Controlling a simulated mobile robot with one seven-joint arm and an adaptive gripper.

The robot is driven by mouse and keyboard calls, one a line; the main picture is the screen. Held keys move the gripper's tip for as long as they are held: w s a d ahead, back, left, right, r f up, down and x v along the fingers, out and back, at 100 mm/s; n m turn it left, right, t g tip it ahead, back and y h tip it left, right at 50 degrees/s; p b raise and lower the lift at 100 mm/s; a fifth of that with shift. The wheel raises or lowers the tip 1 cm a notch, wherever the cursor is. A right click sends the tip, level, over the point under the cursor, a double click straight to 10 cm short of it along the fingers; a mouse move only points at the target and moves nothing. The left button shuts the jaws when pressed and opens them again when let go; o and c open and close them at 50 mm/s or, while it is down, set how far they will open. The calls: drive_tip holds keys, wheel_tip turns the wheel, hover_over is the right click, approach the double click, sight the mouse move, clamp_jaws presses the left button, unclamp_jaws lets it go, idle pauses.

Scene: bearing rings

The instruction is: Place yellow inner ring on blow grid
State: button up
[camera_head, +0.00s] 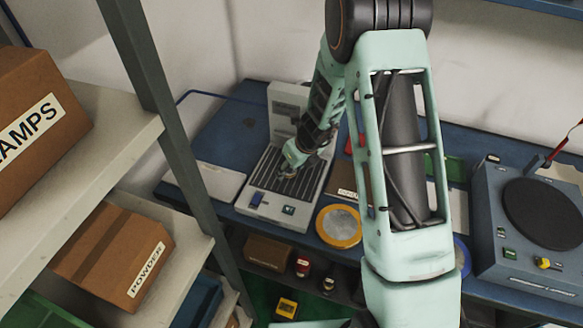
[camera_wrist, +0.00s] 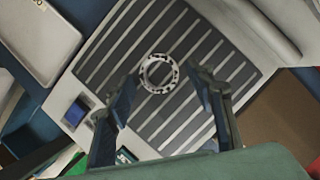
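The blow grid (camera_head: 266,173) is a light grey unit with dark slats and an upright back on the blue bench. It fills much of the wrist view (camera_wrist: 205,48). A pale ring with dark spots (camera_wrist: 158,90) lies flat on the slats; I see no yellow on it. My gripper (camera_wrist: 163,78) is open and empty above the grid, its fingers apart on either side of the ring in the picture. In the head view my gripper (camera_head: 287,173) is small, over the grid, and the ring cannot be made out.
A round yellow-rimmed dish (camera_head: 339,244) stands right of the grid unit. A pale tray (camera_head: 219,181) lies to its left, also in the wrist view (camera_wrist: 45,45). A machine with a black disc (camera_head: 541,213) stands far right. Shelves with brown boxes (camera_head: 122,256) stand at the left.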

drive_tip(key=shift+r+p, duration=0.3)
drive_tip(key=shift+r, duration=0.25)
drive_tip(key=p+v, duration=0.2)
drive_tip(key=v, duration=0.9)
drive_tip(key=shift+s, duration=0.15)
drive_tip(key=shift+d+r, duration=0.1)
drive_tip(key=shift+r, duration=0.05)
